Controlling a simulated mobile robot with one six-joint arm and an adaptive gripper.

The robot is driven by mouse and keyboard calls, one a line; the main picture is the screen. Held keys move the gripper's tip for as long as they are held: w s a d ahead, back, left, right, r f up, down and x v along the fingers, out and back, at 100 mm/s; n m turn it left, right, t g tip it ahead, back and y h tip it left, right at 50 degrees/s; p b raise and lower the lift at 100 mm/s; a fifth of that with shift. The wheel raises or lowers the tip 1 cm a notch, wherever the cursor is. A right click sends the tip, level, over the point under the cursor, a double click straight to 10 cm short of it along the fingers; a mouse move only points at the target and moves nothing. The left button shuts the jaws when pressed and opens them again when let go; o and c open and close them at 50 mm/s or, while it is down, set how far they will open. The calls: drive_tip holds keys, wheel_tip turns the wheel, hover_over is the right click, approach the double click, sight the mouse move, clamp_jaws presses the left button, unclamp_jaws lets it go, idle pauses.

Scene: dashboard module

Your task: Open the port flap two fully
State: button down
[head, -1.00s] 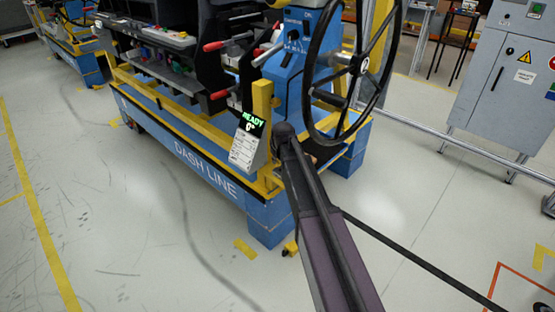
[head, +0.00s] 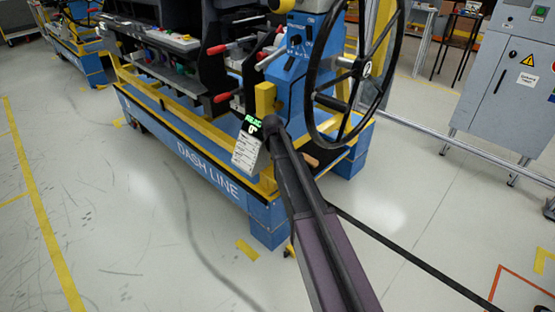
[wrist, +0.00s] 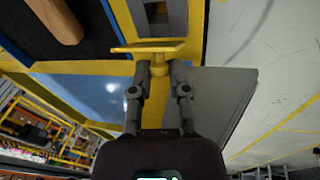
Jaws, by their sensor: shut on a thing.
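In the wrist view the two dark fingers of my gripper (wrist: 159,72) are closed on a small yellow stem. The stem carries a flat yellow crosspiece (wrist: 148,47), just beyond the fingertips. In the head view my dark arm reaches to the front corner of the blue and yellow dash line cart (head: 190,160) and hides my gripper. I cannot make out the port flap two itself in either view, nor tell whether the yellow part belongs to it.
A black steering wheel (head: 358,68) stands close to the right of my arm. A small sign with a green display (head: 247,148) is beside the arm's far end. A grey panel (wrist: 228,92) lies right of the fingers. A grey cabinet (head: 502,85) stands right; the floor at left is clear.

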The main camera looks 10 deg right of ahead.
drive_tip(key=c, duration=0.6)
unclamp_jaws()
drive_tip(key=shift+s+d+f+t+y+b, duration=0.25)
drive_tip(key=shift+s+d+t+y+b, duration=0.15)
drive_tip(key=shift+s+t+y+b, duration=0.5)
drive_tip(key=shift+w+r+t, duration=0.15)
drive_tip(key=shift+t, duration=0.15)
drive_tip(key=shift+r+p, duration=0.45)
drive_tip(key=shift+p, duration=0.25)
drive_tip(key=p+v, duration=1)
drive_tip(key=v, duration=0.1)
drive_tip(key=shift+s+f+m+g+b, duration=0.9)
drive_tip(key=shift+s+f+b, duration=2.25)
drive_tip(key=shift+s, duration=0.7)
drive_tip(key=shift+s+f+m+g+b, duration=0.7)
drive_tip(key=shift+s+f+m+b, duration=0.25)
drive_tip(key=shift+s+f+b, duration=2.35)
drive_tip(key=shift+s+f+m+g+b, duration=0.9)
drive_tip(key=shift+s+f+b, duration=1.7)
drive_tip(key=shift+s+f, duration=1.35)
